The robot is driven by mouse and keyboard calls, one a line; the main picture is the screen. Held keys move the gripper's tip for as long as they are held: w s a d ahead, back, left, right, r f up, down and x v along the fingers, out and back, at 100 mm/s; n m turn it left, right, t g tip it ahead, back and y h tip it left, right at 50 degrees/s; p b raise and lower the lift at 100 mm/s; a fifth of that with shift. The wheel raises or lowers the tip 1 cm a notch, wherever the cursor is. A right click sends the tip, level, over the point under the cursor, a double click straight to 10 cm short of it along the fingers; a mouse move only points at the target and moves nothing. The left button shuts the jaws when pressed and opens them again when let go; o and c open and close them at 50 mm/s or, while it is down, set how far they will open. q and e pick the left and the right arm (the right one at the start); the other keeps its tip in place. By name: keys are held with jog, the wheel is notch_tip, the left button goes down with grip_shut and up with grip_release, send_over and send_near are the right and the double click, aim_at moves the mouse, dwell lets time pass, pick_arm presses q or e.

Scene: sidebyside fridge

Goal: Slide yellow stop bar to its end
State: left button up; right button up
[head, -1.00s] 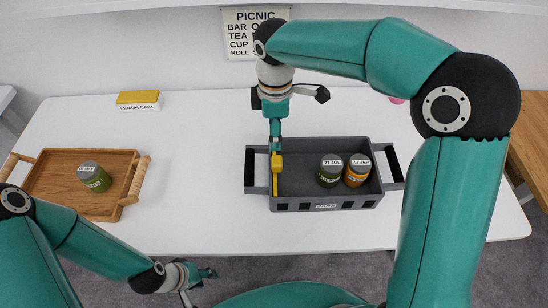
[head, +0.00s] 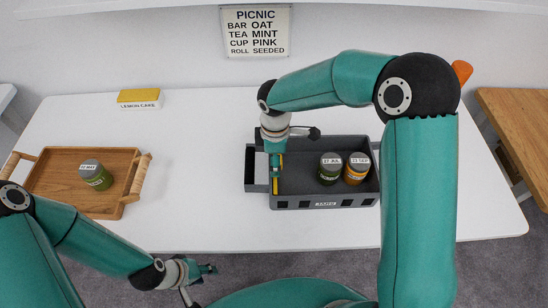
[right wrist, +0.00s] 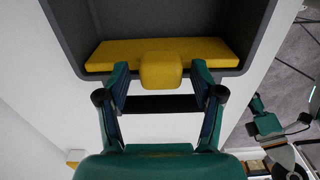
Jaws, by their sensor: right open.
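The yellow stop bar (head: 276,188) lies inside the grey crate labelled JARS (head: 326,205), along its left end wall. In the right wrist view the bar (right wrist: 112,54) spans the crate's end and its raised yellow knob (right wrist: 161,71) sits between my fingertips. My right gripper (right wrist: 160,78) is open, one finger on each side of the knob; I cannot tell whether they touch it. In the head view the right gripper (head: 275,168) hides the knob. A green jar (head: 330,169) and an orange jar (head: 356,169) stand upright in the crate. My left gripper (head: 207,269) is away at the table's front edge.
A wooden tray (head: 45,200) with a green jar (head: 96,175) stands at left. A yellow lemon cake box (head: 138,97) is at the back left. A picnic sign (head: 256,31) hangs on the wall. The table (head: 190,150) between tray and crate is clear.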

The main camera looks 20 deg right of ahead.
grip_shut()
jog(key=shift+d, duration=0.15)
jog(key=s+d+b, duration=0.1)
jog(key=s+d, duration=0.1)
jog(key=d, duration=0.6)
jog(key=shift+s+d, duration=0.2)
jog(key=shift+s, duration=0.05)
grip_release()
